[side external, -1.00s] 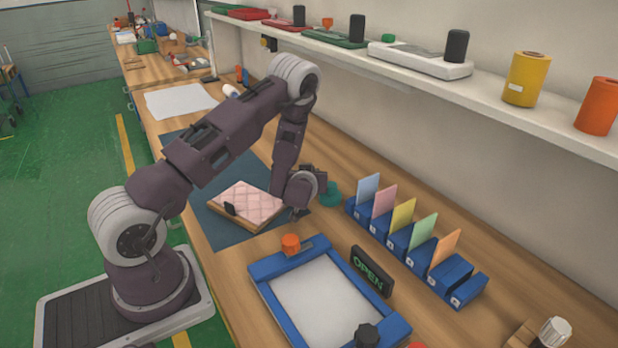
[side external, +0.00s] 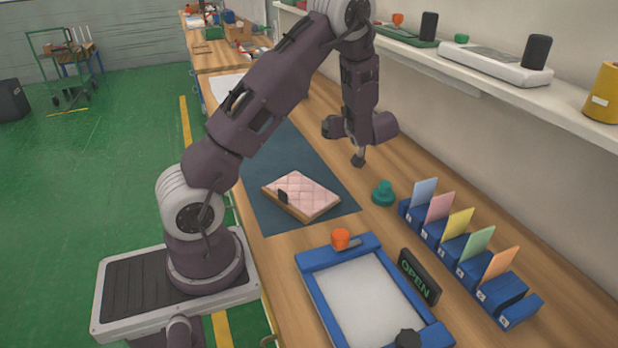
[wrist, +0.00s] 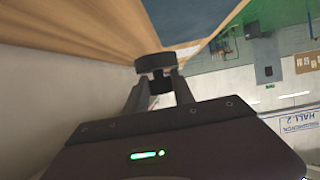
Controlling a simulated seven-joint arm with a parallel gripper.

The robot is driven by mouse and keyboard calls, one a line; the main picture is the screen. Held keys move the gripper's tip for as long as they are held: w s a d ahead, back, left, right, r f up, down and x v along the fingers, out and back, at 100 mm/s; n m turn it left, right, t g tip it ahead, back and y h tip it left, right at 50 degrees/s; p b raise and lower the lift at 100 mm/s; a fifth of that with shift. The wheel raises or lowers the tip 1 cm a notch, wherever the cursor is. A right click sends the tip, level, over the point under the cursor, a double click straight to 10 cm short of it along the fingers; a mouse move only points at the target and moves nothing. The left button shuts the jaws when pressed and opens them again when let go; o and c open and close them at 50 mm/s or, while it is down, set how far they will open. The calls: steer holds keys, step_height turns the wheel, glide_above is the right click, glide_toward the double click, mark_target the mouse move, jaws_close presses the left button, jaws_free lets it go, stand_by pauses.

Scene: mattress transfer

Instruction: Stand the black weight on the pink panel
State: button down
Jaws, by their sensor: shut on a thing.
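The pink panel (side external: 301,190), quilted on top with a wooden edge, lies flat on the dark mat (side external: 262,212). A small black piece (side external: 283,197) is at its front-left edge. My gripper (side external: 358,150) is beyond the panel and apart from it, near the mat's back edge. It is shut on the black weight (side external: 358,162), which hangs at the fingertips above the bench. In the wrist view my gripper (wrist: 156,86) has the dark, round-headed weight (wrist: 155,62) between its fingers. The panel cannot be made out there.
A green knob-like piece (side external: 383,193) stands right of the mat. A blue frame (side external: 312,283) with an orange knob (side external: 341,239) lies in front. An OPEN sign (side external: 419,277) and blue card holders (side external: 465,256) stand to the right. A shelf (side external: 500,85) runs along the wall.

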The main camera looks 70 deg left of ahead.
steer(key=s+d+n+g, duration=0.2)
steer(key=s+n+g, duration=0.25)
steer(key=s, duration=0.25)
steer(key=n+g+h, duration=0.2)
steer(key=n+g, duration=0.1)
steer(key=g, duration=0.1)
glide_above(300, 194)
step_height(300, 194, down, 2)
step_height(300, 194, down, 9)
steer(key=shift+s+d+f, duration=0.1)
steer(key=shift+f, duration=0.2)
steer(key=shift+f, duration=0.1)
steer(key=c, duration=1.1)
jaws_free()
steer(key=shift+f, duration=0.1)
steer(key=shift+o, duration=0.2)
